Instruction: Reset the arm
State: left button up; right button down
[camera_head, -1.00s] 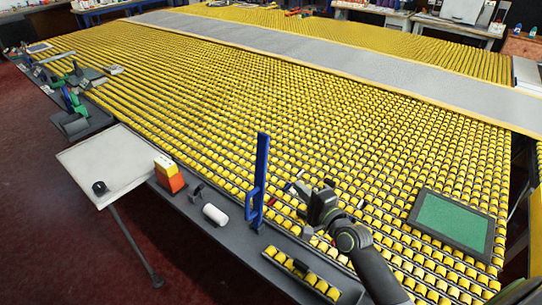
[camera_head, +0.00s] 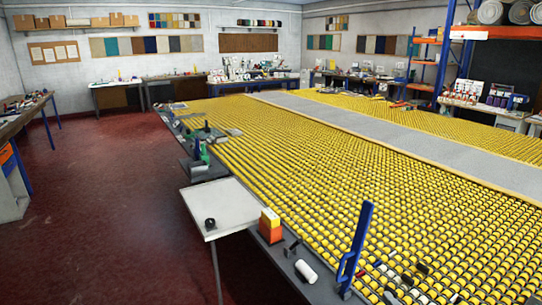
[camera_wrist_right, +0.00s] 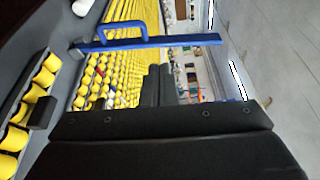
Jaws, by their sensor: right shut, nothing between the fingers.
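My right gripper (camera_head: 412,276) is small and dark at the lower right of the head view, over the yellow rollers and to the right of an upright blue handle (camera_head: 359,240). In the right wrist view its two black fingers (camera_wrist_right: 159,86) are together with nothing between them. The blue handle (camera_wrist_right: 165,42) crosses that view beyond the fingertips, apart from them. Most of my right arm is outside the head view. My left gripper is not in view.
A large table of yellow rollers (camera_head: 310,175) fills the right side. Along its near edge are an orange block (camera_head: 270,226), a white cylinder (camera_head: 306,271) and a pale side tray (camera_head: 222,205). Red floor (camera_head: 110,190) is open on the left.

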jog(key=s+a+f+n+g+h, duration=0.1)
jog(key=s+f+n+g, duration=0.35)
jog(key=s, duration=0.25)
jog(key=s+a+f+n+g, duration=0.2)
jog(key=s+f+n+g, duration=0.15)
jog(key=s+n, duration=0.35)
jog(key=s+d+f+n+g+h, duration=0.1)
jog(key=s+d+n+g+h, duration=0.15)
jog(key=s, duration=0.65)
jog(key=s+d+n+g+h, duration=0.2)
jog(key=s+n+g, duration=0.1)
jog(key=s, duration=0.6)
notch_tip(320, 180, down, 28)
jog(key=d+r+g+b, duration=0.1)
jog(key=d+b, duration=0.1)
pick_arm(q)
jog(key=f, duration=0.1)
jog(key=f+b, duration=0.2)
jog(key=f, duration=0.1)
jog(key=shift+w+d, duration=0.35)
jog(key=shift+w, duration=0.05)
pick_arm(e)
jog(key=s+a+f+g+y, duration=0.1)
jog(key=s+f, duration=1.4)
jog(key=f, duration=0.3)
jog(key=shift+a+m, duration=0.2)
jog(key=shift+m, duration=0.1)
